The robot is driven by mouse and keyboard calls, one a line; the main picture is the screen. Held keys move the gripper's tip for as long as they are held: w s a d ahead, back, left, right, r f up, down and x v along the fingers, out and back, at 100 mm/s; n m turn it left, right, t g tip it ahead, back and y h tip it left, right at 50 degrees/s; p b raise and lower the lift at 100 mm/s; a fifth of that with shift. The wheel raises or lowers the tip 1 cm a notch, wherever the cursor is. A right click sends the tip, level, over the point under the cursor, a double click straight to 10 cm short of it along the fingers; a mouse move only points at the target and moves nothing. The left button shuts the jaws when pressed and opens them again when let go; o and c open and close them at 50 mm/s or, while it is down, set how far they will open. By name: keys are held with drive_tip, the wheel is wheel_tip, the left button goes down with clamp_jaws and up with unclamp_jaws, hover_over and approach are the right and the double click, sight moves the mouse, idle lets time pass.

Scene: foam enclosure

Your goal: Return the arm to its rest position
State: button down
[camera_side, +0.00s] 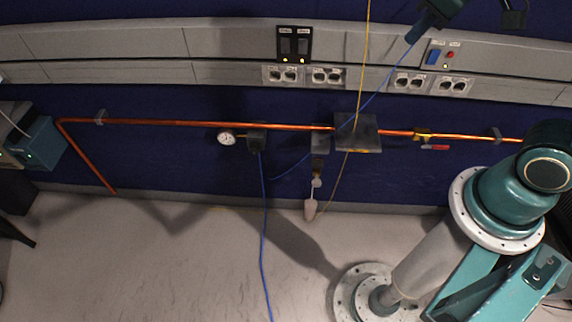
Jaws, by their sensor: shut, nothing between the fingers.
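My arm's teal joint (505,195) with a white bolted flange and its pale grey link (435,258) fill the lower right of the side view. Another teal arm link (500,285) runs out at the bottom edge. No gripper fingers can be made out in this view. A dark teal part (440,15) is cut off by the top edge at the right; I cannot tell whether it belongs to my arm.
A copper pipe (200,123) runs along the blue wall, with a gauge (227,138), a grey block (358,133) and a red-handled valve (434,147). A blue cable (264,240) trails onto the floor, and a yellow cable (366,60) hangs down. The left floor (130,260) is clear.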

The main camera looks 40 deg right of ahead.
drive_tip(key=s+m, duration=0.1)
drive_tip(key=s, duration=0.7)
drive_tip(key=shift+s+a+r+m+t+y, duration=0.15)
drive_tip(key=shift+s+r+m+t+y, duration=0.25)
